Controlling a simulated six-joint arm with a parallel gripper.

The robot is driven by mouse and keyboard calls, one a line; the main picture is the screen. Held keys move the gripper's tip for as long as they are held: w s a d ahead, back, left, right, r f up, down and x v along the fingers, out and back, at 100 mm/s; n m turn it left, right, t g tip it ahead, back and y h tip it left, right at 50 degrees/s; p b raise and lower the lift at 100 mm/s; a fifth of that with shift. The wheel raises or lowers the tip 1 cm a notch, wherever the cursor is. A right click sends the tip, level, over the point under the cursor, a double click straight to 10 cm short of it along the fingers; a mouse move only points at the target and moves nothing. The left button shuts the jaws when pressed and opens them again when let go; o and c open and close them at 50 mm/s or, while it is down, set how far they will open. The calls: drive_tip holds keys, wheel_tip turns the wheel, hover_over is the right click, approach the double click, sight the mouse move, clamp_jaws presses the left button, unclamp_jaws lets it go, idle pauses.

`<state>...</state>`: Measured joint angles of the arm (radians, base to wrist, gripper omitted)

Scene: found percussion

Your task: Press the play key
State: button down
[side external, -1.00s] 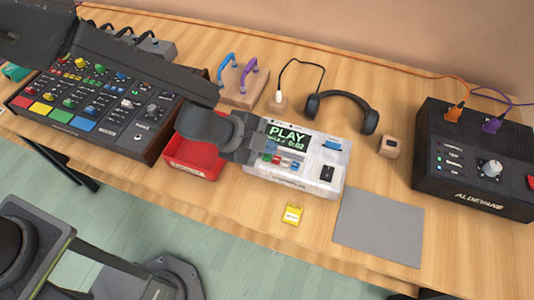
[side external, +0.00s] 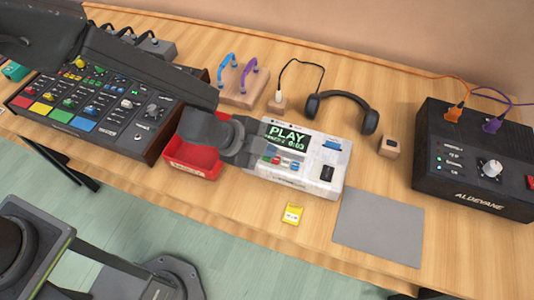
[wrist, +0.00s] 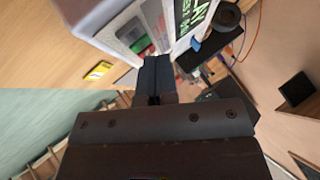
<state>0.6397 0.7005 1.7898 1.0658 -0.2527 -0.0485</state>
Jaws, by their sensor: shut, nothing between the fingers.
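The white recorder (side external: 318,184) lies on the table, its dark screen (side external: 288,138) reading PLAY with a time of 0:03. A row of small coloured keys (side external: 285,163) sits below the screen. A green key (wrist: 138,46) shows in the wrist view, close to the fingertips. Which key is the play key cannot be read. My gripper (side external: 252,152) is shut and empty at the recorder's left end, beside the keys; its shut fingers (wrist: 155,68) show in the wrist view. Contact with a key cannot be made out.
A red tray (side external: 190,163) and a mixer (side external: 110,112) stand left of the recorder. A yellow card (side external: 292,214) and grey mat (side external: 378,228) lie in front. Headphones (side external: 342,98), a small wooden block (side external: 389,146) and a black amplifier box (side external: 470,175) are behind and right.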

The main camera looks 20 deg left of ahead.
sight(266, 159)
drive_tip(key=shift+f, duration=0.4)
idle(0.4)
drive_tip(key=shift+r, duration=3.3)
